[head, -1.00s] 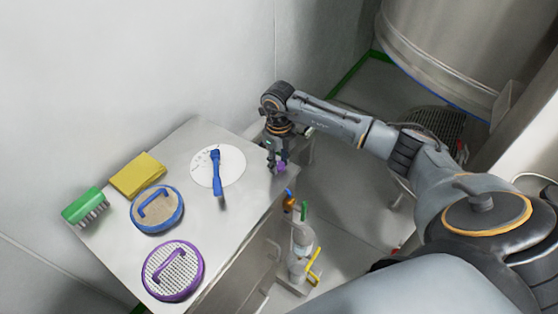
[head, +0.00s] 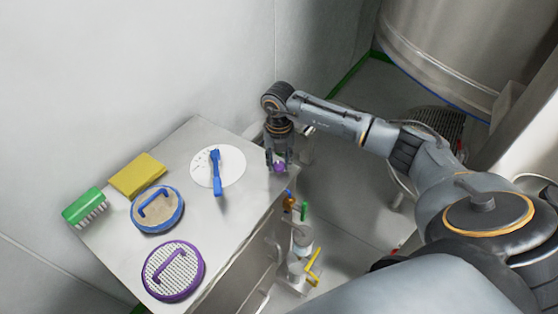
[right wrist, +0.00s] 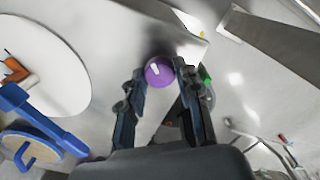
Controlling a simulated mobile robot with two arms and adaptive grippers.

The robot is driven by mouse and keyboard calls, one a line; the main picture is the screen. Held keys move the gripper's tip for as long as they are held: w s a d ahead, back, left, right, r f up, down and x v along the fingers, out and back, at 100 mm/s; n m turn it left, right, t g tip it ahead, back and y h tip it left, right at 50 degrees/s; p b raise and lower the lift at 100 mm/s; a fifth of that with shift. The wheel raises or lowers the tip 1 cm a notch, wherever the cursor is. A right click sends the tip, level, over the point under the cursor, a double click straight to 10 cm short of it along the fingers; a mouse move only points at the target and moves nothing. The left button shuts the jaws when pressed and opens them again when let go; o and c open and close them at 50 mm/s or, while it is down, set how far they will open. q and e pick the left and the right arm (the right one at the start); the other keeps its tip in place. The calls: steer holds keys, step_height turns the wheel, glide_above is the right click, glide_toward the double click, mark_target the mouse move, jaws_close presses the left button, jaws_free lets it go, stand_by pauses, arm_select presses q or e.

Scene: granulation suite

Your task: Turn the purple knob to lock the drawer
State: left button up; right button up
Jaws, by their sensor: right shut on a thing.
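The purple knob (head: 279,168) is at the far right corner of the metal cabinet (head: 225,215). In the right wrist view the round purple knob (right wrist: 157,71) shows a short white mark and sits between my fingertips. My right gripper (head: 279,163) reaches down over the corner, and its fingers (right wrist: 160,75) are shut on the knob from both sides. The drawer front lies on the cabinet's right side, seen at a steep angle. Whether the drawer is locked cannot be told. My left gripper is not in view.
On the cabinet top are a blue-handled tool (head: 216,172) on a white disc (head: 233,160), a yellow sponge (head: 138,174), a green brush (head: 84,207), a blue-rimmed sieve (head: 157,222) and a purple-rimmed sieve (head: 173,285). Bottles (head: 302,240) stand low beside the cabinet.

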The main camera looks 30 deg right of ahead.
mark_target(279, 164)
steer(key=m, duration=0.4)
steer(key=shift+m+p, duration=0.3)
steer(key=shift+p, duration=0.05)
steer(key=m+p, duration=0.1)
steer(key=m, duration=0.4)
steer(key=shift+w, duration=0.1)
stand_by(0.3)
steer(key=o, duration=1.1)
steer(key=shift+o, duration=0.2)
steer(key=shift+r, duration=0.2)
step_height(279, 164, up, 12)
steer(key=shift+f, duration=0.15)
